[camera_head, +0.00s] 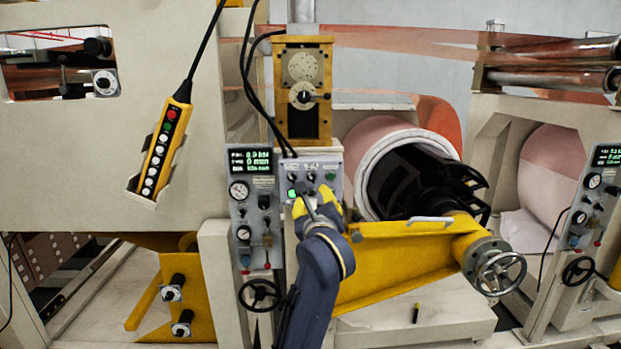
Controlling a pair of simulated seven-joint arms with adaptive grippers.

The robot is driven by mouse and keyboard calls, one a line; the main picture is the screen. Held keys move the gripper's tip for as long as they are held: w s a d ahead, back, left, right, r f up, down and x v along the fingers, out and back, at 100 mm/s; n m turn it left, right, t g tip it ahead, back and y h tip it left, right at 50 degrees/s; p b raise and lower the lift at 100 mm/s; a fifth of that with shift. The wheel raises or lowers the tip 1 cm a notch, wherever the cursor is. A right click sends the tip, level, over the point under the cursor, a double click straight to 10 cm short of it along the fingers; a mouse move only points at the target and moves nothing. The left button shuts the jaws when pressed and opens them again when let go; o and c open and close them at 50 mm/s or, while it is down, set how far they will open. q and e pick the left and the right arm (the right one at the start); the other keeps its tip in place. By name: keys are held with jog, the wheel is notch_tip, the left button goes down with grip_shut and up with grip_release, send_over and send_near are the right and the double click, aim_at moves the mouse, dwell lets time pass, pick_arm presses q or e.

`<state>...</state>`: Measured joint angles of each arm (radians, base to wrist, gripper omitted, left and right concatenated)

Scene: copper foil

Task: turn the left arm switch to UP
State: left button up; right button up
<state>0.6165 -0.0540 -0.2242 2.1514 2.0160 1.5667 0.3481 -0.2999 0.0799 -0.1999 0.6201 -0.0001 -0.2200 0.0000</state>
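A small grey control panel (333,164) with several dark knobs and a lit green button (291,193) stands in the middle of the view. I cannot read its labels, so I cannot tell which knob is the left arm switch or which way it points. My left gripper (309,197), with yellow parts on a dark blue arm, is right in front of the panel's lower part and hides some of it. Its fingers point up at the panel. I cannot tell whether they touch a knob or how far apart they are. My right gripper is out of view.
A gauge panel (238,213) with a green display stands left of the control panel. A yellow pendant (160,150) hangs further left. Black cables drop behind the control panel. A yellow arm (395,255) with a handwheel (501,273) and a large roll (375,140) lie to the right.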

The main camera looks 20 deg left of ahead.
aim_at(311, 177)
pick_arm(q)
jog(key=x, duration=1.7)
jog(key=shift+w+a+f, duration=0.1)
jog(key=shift+w+a, duration=0.05)
jog(key=shift+c, duration=0.4)
grip_shut()
